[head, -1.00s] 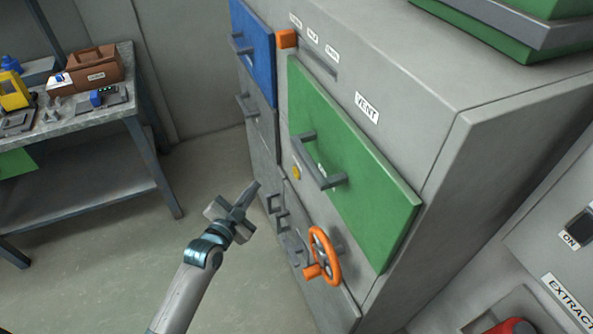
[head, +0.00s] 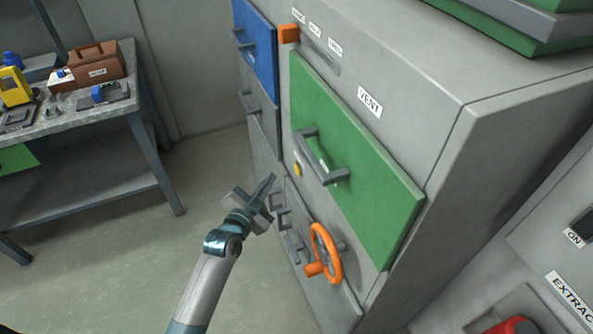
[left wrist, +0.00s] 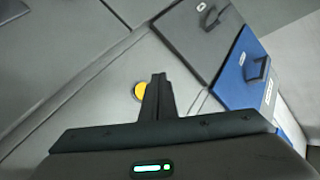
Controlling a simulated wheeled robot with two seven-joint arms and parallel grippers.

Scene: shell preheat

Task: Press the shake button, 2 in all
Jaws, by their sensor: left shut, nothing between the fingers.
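The yellow round button (head: 297,169) sits on the grey cabinet front, just left of the green door's handle. It also shows in the left wrist view (left wrist: 139,91), partly hidden behind my fingers. I cannot read a shake label beside it. My left gripper (head: 270,181) is shut and empty. In the head view it is below and left of the button, in front of the cabinet. In the left wrist view its closed fingertips (left wrist: 158,76) overlap the button's right side; I cannot tell that they touch it. My right gripper is not in view.
The green door (head: 355,165) with its bar handle and the orange handwheel (head: 326,254) stick out from the cabinet near my left gripper. A blue door (head: 259,55) is at the upper left. A workbench (head: 75,125) with tools stands at the left. The floor between is clear.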

